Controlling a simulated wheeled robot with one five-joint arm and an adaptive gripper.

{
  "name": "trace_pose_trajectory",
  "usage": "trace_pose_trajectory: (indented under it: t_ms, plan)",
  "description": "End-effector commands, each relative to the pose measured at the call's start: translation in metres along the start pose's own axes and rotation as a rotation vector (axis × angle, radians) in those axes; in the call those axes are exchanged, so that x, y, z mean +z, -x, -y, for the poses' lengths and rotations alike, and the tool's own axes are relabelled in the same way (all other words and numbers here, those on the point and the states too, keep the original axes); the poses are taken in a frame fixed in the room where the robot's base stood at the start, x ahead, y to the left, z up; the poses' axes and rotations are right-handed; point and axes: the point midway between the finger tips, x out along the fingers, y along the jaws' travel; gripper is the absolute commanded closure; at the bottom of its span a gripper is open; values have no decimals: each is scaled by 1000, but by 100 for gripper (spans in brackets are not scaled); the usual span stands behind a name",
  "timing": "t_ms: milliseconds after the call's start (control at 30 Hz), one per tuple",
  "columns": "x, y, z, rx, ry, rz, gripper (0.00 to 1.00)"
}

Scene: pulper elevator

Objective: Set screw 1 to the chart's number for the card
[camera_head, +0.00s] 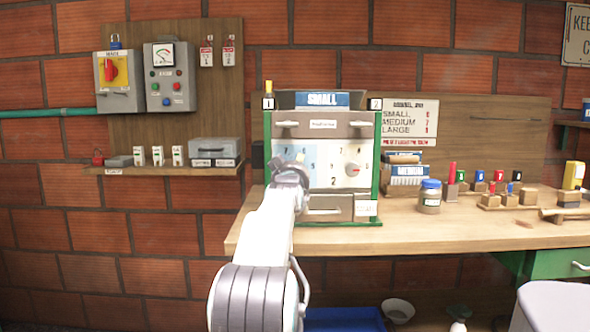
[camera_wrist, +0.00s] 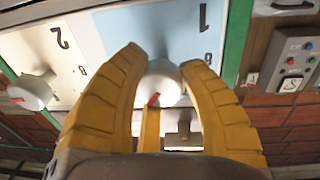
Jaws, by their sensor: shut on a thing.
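The machine's blue card (camera_head: 322,99) reads SMALL. The chart (camera_head: 409,121) at its right lists SMALL, MEDIUM and LARGE with red numbers too small to read surely. Screw 1 is a round white knob (camera_wrist: 163,78) on the pale blue dial marked 1, with a red mark on its rim toward the bottom of the wrist view. My gripper (camera_wrist: 160,70) has its yellow fingers shut on both sides of this knob. In the head view my gripper (camera_head: 290,172) covers screw 1. Screw 2 (camera_wrist: 34,92), with its red pointer, is on the cream dial; it also shows in the head view (camera_head: 352,170).
The machine stands on a wooden bench (camera_head: 410,225). A blue-lidded jar (camera_head: 429,197) and several small coloured tools stand to its right. A switch box (camera_head: 113,82) and a meter box (camera_head: 168,78) hang on the left board. The floor holds a blue bin (camera_head: 345,319).

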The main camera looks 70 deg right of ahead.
Motion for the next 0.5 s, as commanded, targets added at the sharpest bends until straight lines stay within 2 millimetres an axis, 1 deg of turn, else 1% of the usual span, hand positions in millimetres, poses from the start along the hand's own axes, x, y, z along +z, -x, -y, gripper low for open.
trace_pose_trajectory:
  t_ms: [200,500]
  plan:
    - [-1,0,0,1,91,-10,94]
    - [-1,0,1,1,136,-14,94]
